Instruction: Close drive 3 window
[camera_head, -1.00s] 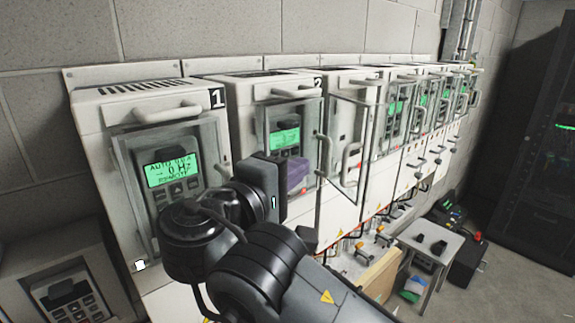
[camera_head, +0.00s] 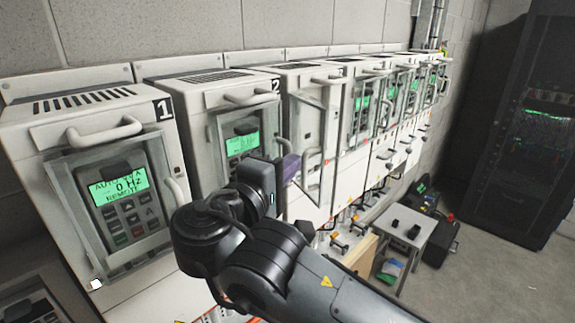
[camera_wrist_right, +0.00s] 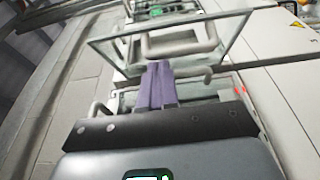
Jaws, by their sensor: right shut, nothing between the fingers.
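Drive 3 (camera_head: 311,76) is the third white cabinet in the row. Its clear window (camera_head: 309,150) stands swung out from the cabinet front, open at an angle, with a light handle on it. In the right wrist view the glass window (camera_wrist_right: 112,50) lies across the top, with a grey handle (camera_wrist_right: 205,42). My right gripper (camera_head: 291,168) is in front of the row, between drive 2 and the open window. Its purple fingers (camera_wrist_right: 155,88) are together and empty, pointing at the window; I cannot tell whether they touch it. My left gripper is not in view.
Drive 1 (camera_head: 85,110) and drive 2 (camera_head: 215,92) stand to the left with windows shut. More drives (camera_head: 395,75) continue to the right. A small table (camera_head: 408,228) stands on the floor at right, near a dark rack (camera_head: 525,130). Open floor lies at front right.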

